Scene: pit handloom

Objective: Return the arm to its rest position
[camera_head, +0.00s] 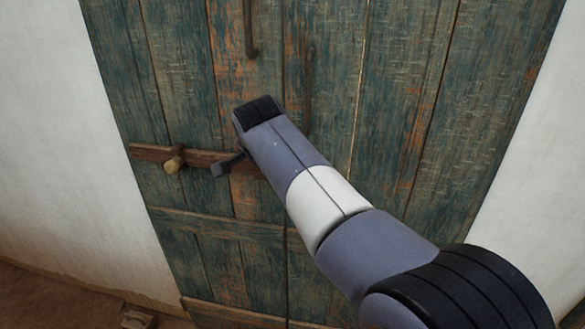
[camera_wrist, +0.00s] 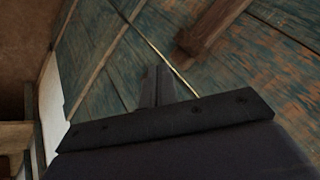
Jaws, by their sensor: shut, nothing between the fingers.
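My arm reaches from the lower right across the head view to a weathered green plank door. My gripper (camera_head: 222,168) shows as a small dark shape below the arm's far end, in front of the door by a brown wooden bar (camera_head: 150,152). In the wrist view my gripper's fingers (camera_wrist: 158,85) are together, with nothing between them. A brown wooden piece (camera_wrist: 212,28) crosses the door there, apart from the fingertips in the picture. The bar's right end is partly hidden by my gripper and arm. I cannot tell whether the gripper touches the door.
The door (camera_head: 400,110) fills the middle, with a pale knob (camera_head: 173,165) on the bar and dark metal handles (camera_head: 250,40) above. White walls (camera_head: 50,130) flank it. Brown floor (camera_head: 60,300) shows at lower left. Wooden pieces (camera_wrist: 14,137) stand at the wrist view's left edge.

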